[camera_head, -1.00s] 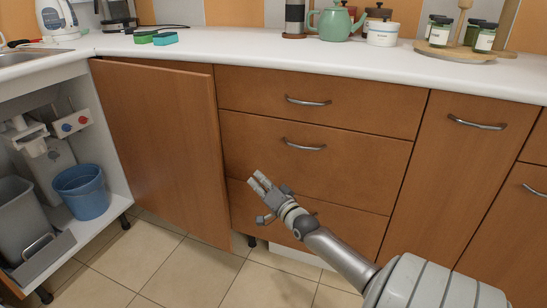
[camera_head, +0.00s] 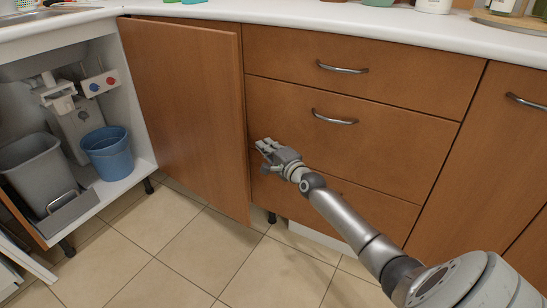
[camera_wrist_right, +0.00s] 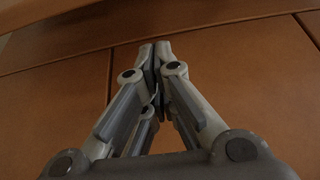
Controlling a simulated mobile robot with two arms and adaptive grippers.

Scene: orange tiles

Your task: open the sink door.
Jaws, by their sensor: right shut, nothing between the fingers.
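The sink door (camera_head: 190,105) is a brown wooden panel that stands swung wide open, away from the sink cabinet (camera_head: 140,172), with its edge in front of the drawers. The inside of the cabinet is in plain view. My right gripper (camera_head: 264,146) is shut and empty, just to the right of the door, in front of the drawer fronts. In the right wrist view its fingertips (camera_wrist_right: 155,50) are together before brown wooden fronts. I cannot tell whether it touches any of them. My left gripper is not in view.
A blue bucket (camera_head: 108,152) and a grey bin (camera_head: 42,172) stand inside the cabinet. Drawers with metal handles (camera_head: 336,118) are behind my right arm. The white worktop (camera_head: 400,25) runs above. The tiled floor (camera_head: 180,245) in front is clear.

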